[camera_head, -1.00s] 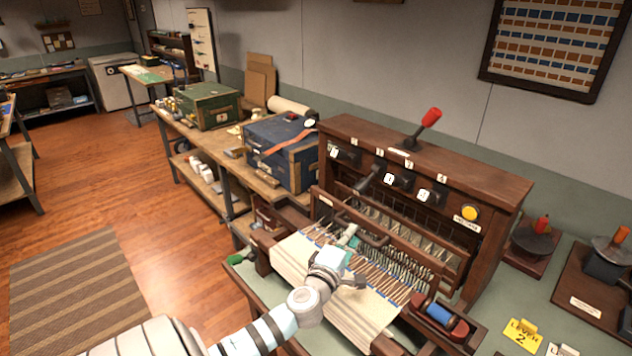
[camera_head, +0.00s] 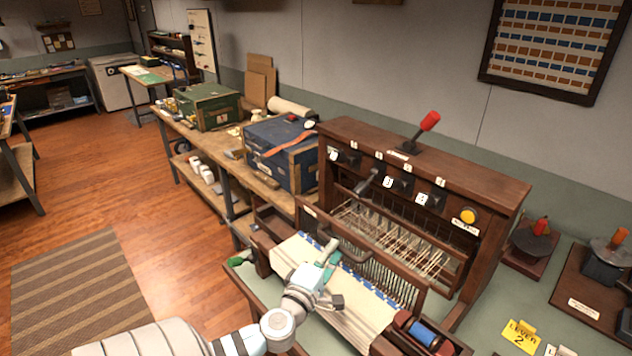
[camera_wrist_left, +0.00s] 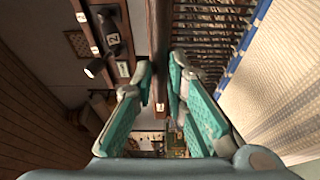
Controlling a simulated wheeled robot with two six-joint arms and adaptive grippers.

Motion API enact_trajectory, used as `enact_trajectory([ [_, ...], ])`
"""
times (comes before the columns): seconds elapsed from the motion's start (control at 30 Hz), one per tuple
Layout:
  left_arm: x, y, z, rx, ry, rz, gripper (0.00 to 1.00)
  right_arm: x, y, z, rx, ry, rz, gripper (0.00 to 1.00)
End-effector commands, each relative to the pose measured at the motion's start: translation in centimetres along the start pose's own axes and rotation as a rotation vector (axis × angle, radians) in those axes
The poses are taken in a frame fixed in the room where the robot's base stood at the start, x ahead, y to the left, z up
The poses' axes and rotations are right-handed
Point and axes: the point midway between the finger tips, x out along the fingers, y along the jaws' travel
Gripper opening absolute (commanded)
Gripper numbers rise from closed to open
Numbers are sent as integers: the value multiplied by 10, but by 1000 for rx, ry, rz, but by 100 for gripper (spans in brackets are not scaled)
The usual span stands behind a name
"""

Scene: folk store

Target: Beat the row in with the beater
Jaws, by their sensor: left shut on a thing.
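The loom (camera_head: 490,205) is a dark wooden cabinet with a warp in front. Its beater (camera_head: 310,215) is a brown wooden frame with a comb of thin reed wires and a dark curved handle (camera_head: 350,247). The reed stands close to the front edge of the cream cloth (camera_head: 345,305), along a row of blue marks (camera_head: 372,287). My left gripper (camera_head: 328,258) is shut on the beater at its handle. In the left wrist view a brown bar (camera_wrist_left: 158,40) runs between my teal-padded fingers (camera_wrist_left: 160,100). The exact grip is partly hidden. My right gripper is out of view.
A blue shuttle with red ends (camera_head: 423,333) lies at the beater's right end. A red-knobbed lever (camera_head: 428,122) and a yellow button (camera_head: 468,215) are on the cabinet. A blue chest (camera_head: 285,155) stands on the bench left of the loom.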

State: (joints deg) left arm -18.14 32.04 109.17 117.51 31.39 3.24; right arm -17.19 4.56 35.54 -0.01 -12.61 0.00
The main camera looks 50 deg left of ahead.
Motion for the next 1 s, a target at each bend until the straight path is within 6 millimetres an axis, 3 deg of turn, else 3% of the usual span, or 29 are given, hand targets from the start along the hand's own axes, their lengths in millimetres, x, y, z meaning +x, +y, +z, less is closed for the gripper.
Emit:
enact_trajectory([
  [0.7, 90, -1, 33, -2, 1, -2, 0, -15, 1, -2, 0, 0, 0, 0],
  [0.97, 94, -1, 35, 0, -1, -2, 0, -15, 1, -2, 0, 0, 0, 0],
  [1.0, 94, -1, 35, 0, -1, -2, 18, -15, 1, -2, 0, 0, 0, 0],
])
